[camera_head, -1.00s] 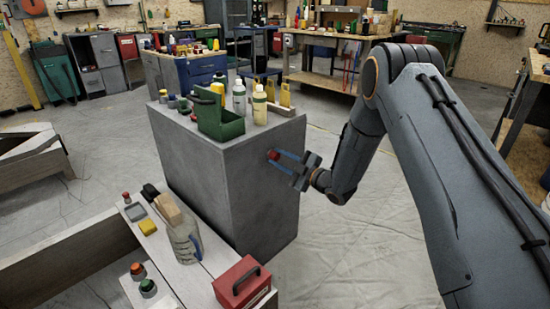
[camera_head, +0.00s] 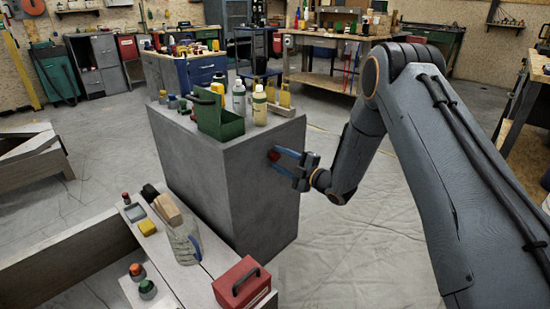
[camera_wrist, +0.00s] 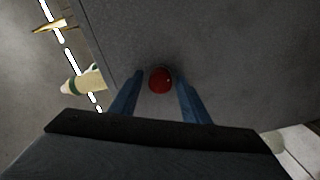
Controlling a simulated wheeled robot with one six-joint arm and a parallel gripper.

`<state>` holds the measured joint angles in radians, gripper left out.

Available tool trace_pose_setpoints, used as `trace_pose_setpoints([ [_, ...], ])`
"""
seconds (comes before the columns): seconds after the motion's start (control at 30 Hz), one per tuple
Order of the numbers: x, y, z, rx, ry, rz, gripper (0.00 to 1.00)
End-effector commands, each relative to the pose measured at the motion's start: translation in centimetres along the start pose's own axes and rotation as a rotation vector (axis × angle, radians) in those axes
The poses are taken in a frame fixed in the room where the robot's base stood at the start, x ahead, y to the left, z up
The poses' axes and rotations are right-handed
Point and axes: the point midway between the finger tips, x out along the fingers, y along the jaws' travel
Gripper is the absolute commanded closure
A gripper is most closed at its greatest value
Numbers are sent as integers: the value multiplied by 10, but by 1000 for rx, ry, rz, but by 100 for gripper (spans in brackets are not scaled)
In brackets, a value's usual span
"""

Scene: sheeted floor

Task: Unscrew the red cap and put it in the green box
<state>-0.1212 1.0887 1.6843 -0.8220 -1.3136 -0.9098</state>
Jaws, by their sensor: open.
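The red cap (camera_head: 273,155) sits on the side face of the grey block (camera_head: 240,195). In the wrist view the round red cap (camera_wrist: 160,79) shows between the two blue fingers of my gripper (camera_wrist: 159,88), with a gap on each side. My gripper (camera_head: 280,159) is open and its fingertips are close to the block's face around the cap. The green box (camera_head: 220,122) stands on top of the grey block, near its front edge, with an open top. What lies inside it is hidden.
White bottles (camera_head: 239,97) and yellow items (camera_head: 285,98) stand behind the green box, with small jars to its left. A bench in front holds a clear jug (camera_head: 184,242) and a red case (camera_head: 242,282). Floor right of the block is clear.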

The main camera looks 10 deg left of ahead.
Motion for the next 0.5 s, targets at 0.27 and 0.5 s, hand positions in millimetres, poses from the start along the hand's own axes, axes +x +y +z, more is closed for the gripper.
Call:
trace_pose_setpoints([
  [0.27, 0, 0, 0, 18, 0, 0, 57],
  [0.5, 0, 0, 0, 286, 0, 0, 57],
])
